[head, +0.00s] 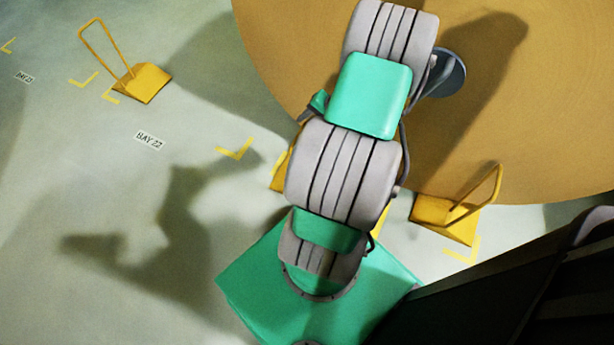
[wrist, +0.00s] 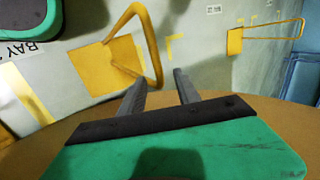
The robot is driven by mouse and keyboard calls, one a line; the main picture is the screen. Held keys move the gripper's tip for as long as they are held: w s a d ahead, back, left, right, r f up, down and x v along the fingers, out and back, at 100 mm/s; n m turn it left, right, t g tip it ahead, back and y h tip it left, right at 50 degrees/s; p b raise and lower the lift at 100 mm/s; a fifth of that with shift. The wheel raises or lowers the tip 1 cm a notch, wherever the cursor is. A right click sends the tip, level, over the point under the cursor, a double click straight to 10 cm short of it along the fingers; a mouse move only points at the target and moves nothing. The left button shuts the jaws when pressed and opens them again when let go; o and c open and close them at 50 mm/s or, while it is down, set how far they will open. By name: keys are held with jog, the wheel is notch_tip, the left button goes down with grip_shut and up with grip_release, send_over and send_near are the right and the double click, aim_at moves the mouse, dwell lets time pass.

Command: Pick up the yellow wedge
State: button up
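Yellow wedges with loop handles show in both views. In the wrist view, one yellow wedge (wrist: 90,68) is just beyond my gripper (wrist: 160,76), left of centre, with its loop handle rising to the right. My gripper is open, with a clear gap between its two grey fingers. The lower end of the handle appears between the fingertips; I cannot tell whether they touch it. A second wedge (wrist: 235,41) is farther right. In the head view, a wedge (head: 147,83) stands at upper left and another (head: 445,218) at right by the roll. My arm hides my gripper there.
The large brown kraft roll (head: 285,60) fills the upper right of the head view, and its brown surface (wrist: 270,120) lies below my gripper in the wrist view. Yellow corner marks and a BAY 22 label (head: 149,140) are on the floor. The left floor is open.

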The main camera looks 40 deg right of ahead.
jog(key=x, duration=0.3)
jog(key=shift+s+a+f+b, duration=0.1)
jog(key=shift+f+b, duration=0.05)
jog(key=shift+b, duration=0.25)
jog(key=shift+c, duration=0.3)
grip_shut()
dwell(0.5)
